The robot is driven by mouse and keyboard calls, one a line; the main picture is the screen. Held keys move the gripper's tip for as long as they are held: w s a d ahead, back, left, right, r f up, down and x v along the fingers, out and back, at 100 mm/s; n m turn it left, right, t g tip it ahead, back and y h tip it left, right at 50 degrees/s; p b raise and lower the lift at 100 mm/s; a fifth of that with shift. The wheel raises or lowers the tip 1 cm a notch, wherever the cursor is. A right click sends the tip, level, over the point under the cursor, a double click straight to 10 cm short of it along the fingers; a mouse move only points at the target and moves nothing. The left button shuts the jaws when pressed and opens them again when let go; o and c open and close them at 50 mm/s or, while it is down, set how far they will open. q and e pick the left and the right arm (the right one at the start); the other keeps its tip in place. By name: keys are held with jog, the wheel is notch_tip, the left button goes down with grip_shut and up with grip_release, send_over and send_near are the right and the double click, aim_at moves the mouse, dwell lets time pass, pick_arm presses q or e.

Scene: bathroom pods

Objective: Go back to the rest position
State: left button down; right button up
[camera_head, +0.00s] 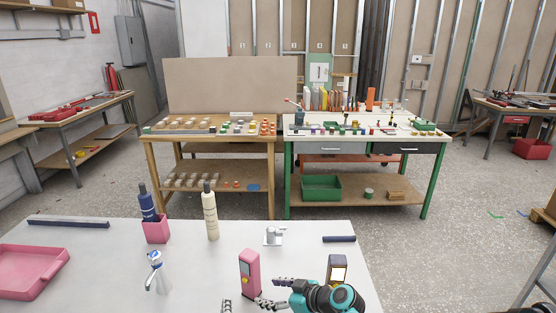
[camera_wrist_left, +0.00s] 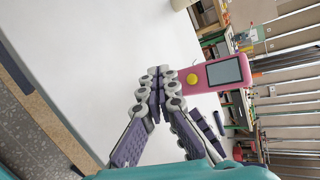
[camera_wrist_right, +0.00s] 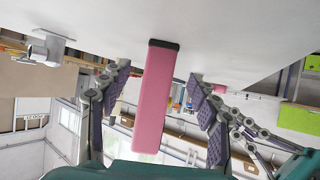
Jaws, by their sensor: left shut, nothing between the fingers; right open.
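My left gripper (camera_head: 226,305) shows only as a fingertip at the bottom edge of the head view. In the left wrist view its fingers (camera_wrist_left: 160,80) meet at the tips, shut and empty. My right gripper (camera_head: 274,293) reaches in from the right, its fingers pointing left, open. A pink device (camera_head: 249,273) with a screen and yellow button stands upright on the white table by those fingers. In the right wrist view the pink device (camera_wrist_right: 155,100) appears between the spread fingers (camera_wrist_right: 160,74), with gaps on both sides. In the left wrist view, the pink device (camera_wrist_left: 222,75) appears just beyond the fingertips.
The white table (camera_head: 110,265) also holds a pink tray (camera_head: 30,270), a pink cup (camera_head: 156,230) with a dark bottle (camera_head: 147,205), a cream bottle (camera_head: 210,215), a faucet (camera_head: 155,272), a metal fixture (camera_head: 273,236) and a dark device (camera_head: 337,270). Workbenches stand behind.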

jog(key=v, duration=0.7)
jog(key=shift+s, duration=0.15)
pick_arm(q)
jog(key=shift+s+a+n, duration=0.1)
jog(key=shift+a+n, duration=0.05)
jog(key=shift+n, duration=0.15)
pick_arm(e)
jog(key=shift+s+d+r, duration=0.15)
jog(key=shift+s+d, duration=0.1)
pick_arm(q)
jog(key=s+a+n+g, duration=0.1)
jog(key=n, duration=0.2)
jog(key=s+a+n+g, duration=0.1)
jog(key=s+a+n, duration=0.1)
jog(key=shift+s+a+n, duration=0.1)
jog(key=shift+a+n, duration=0.1)
jog(key=shift+n, duration=0.2)
jog(key=s+r+n+g+h, duration=0.1)
jog(key=s+n+g+h, duration=0.1)
jog(key=s+n, duration=0.9)
jog(key=shift+s+a+n+g+h, duration=0.15)
jog(key=shift+a+n+g+h, duration=0.2)
jog(key=shift+n+g, duration=0.6)
pick_arm(e)
jog(key=s+d+m+h, duration=1)
jog(key=s+d, duration=0.4)
jog(key=s, duration=0.3)
jog(key=shift+s+r+m, duration=0.4)
jog(key=shift+m, duration=0.2)
